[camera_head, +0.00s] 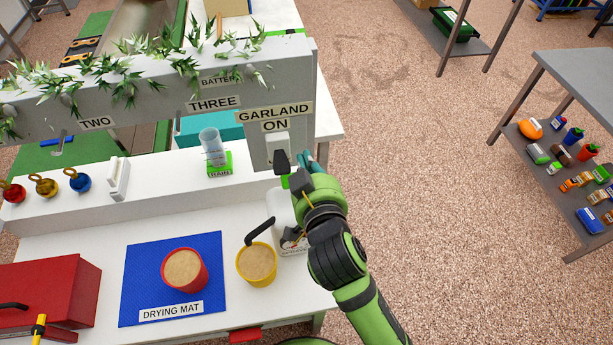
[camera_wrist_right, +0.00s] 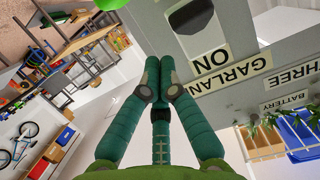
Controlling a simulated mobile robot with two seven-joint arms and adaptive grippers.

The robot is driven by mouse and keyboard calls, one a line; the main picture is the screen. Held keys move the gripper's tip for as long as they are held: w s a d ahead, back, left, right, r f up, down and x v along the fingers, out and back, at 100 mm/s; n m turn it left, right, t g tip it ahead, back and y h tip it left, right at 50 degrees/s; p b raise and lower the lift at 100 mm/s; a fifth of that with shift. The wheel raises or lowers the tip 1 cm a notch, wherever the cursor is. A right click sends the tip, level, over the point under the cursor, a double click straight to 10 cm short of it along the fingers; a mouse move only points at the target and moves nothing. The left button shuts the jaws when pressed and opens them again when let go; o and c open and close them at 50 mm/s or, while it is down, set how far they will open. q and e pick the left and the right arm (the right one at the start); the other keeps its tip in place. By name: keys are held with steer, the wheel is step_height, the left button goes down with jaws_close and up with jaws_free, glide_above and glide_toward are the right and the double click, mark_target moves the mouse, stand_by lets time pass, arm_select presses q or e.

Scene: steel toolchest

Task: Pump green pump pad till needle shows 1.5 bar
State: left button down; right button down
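A white pump unit (camera_head: 281,206) stands at the right end of the white bench, partly covered by my right arm. A small green patch (camera_head: 285,182) shows beside my right gripper and looks like the pump pad; most of it is hidden. A round gauge (camera_head: 292,240) shows low on the unit, partly covered, and its needle is too small to read. My right gripper (camera_head: 308,162) is above the unit, in front of the GARLAND post. In the wrist view its teal fingers (camera_wrist_right: 160,75) are together, with nothing visible between them. A green rounded edge (camera_wrist_right: 110,3) shows at the top there. My left gripper is not in view.
A red cup (camera_head: 184,270) is on the blue mat (camera_head: 140,275). The switch post (camera_head: 290,100) rises behind my gripper. Open floor (camera_head: 420,180) lies to the right.

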steer(key=shift+f+b, duration=1.9)
steer(key=shift+f, duration=0.1)
